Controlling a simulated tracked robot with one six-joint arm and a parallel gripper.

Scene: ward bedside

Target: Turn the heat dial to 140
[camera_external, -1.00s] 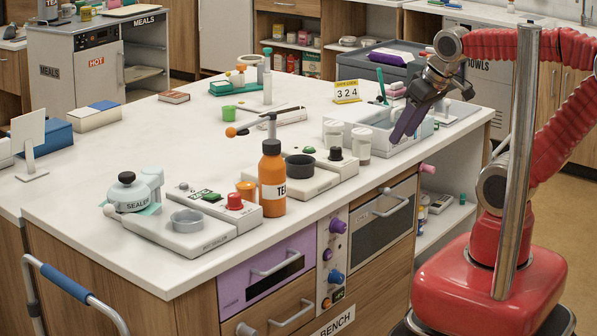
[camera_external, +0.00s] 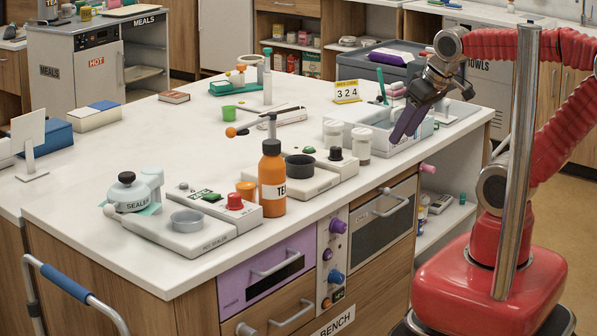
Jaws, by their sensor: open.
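My gripper (camera_external: 408,122), with dark purple fingers, hangs over the right part of the white bench, above the light grey tray. It is open and touches no dial. No dial is legibly marked as heat. A panel on the bench front carries a purple knob (camera_external: 338,226) and a blue knob (camera_external: 336,276), below and left of my gripper. A black knob (camera_external: 336,154) sits on a second white device (camera_external: 318,180). Dial numbers are too small to read.
An orange bottle (camera_external: 272,185) stands between the two white devices. White-lidded jars (camera_external: 361,145) stand beside the grey tray (camera_external: 378,140). The oven door (camera_external: 385,228) is right of the knob panel.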

